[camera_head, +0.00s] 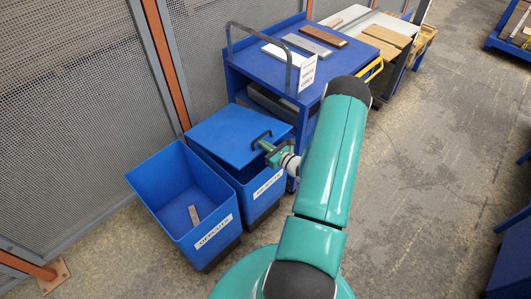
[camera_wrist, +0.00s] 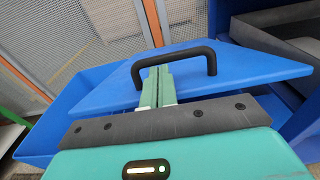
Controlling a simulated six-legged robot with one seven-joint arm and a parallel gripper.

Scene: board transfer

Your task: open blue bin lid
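The blue bin with the lid (camera_head: 262,192) stands in the middle of the head view. Its flat blue lid (camera_head: 228,135) is tilted, its front edge raised above the rim, with a dark gap below. A black arched handle (camera_wrist: 212,60) sits on the lid. My gripper (camera_head: 268,147) is at the handle. In the wrist view my gripper's teal fingers (camera_wrist: 157,72) are side by side, almost touching. Their tips reach under the handle's bar near its left end. The bar seems hooked rather than pinched; the exact contact is hidden.
An open blue bin (camera_head: 150,185) stands left of it, with a small board (camera_head: 194,215) inside. A blue cart (camera_head: 268,66) with several boards and a white sign (camera_head: 308,73) stands behind. A mesh fence (camera_head: 75,70) runs along the left.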

